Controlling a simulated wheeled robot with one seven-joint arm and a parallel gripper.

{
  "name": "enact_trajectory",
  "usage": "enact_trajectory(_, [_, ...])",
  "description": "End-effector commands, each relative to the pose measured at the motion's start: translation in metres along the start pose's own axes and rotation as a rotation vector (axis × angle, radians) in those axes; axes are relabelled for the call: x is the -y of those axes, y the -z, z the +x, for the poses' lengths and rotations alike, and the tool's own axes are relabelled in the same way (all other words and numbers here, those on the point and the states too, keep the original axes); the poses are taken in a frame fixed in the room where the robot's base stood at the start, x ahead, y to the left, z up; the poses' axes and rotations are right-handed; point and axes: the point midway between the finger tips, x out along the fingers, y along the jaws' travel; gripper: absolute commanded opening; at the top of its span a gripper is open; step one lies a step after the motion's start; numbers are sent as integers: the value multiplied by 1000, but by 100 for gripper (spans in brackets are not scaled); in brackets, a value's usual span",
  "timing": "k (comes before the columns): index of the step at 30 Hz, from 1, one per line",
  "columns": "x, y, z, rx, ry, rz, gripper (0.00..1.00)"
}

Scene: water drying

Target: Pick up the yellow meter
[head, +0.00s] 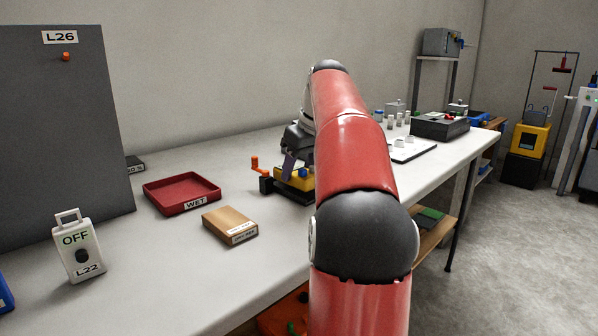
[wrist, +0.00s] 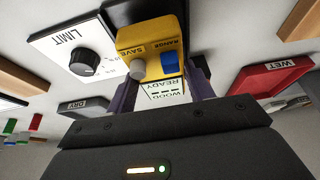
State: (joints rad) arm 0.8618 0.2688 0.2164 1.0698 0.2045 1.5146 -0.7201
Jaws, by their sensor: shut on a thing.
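The yellow meter (wrist: 150,50) is between the fingers of my gripper (wrist: 158,88) in the wrist view. It has a grey knob, a blue button, the words SAVE and MARGIN, and a white display reading WOOD and READY. My gripper is shut on it, one purple finger on each side. In the head view the yellow meter (head: 295,181) is partly hidden behind my red arm, and the gripper (head: 291,166) is just above it. I cannot tell whether the meter touches the table.
A red WET tray (head: 182,208) and a wooden block (head: 230,226) lie left of the meter on the white table (head: 150,270). An orange-handled device (head: 262,178) is close beside it. A LIMIT dial panel (wrist: 82,55) shows in the wrist view. An OFF tag (head: 77,246) stands at front left.

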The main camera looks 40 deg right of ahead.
Motion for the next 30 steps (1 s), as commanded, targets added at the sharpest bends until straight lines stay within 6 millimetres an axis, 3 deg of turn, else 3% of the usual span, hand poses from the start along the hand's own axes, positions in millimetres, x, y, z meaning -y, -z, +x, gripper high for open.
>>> enact_trajectory(5, [0, 18, -41, -4, -3, -3, 22])
enact_trajectory(12, [0, 50, -118, -3, -2, -3, 22])
enact_trajectory(17, [0, 66, -157, -1, -2, -1, 22])
enact_trajectory(30, [1, 71, -172, 0, -1, -1, 22])
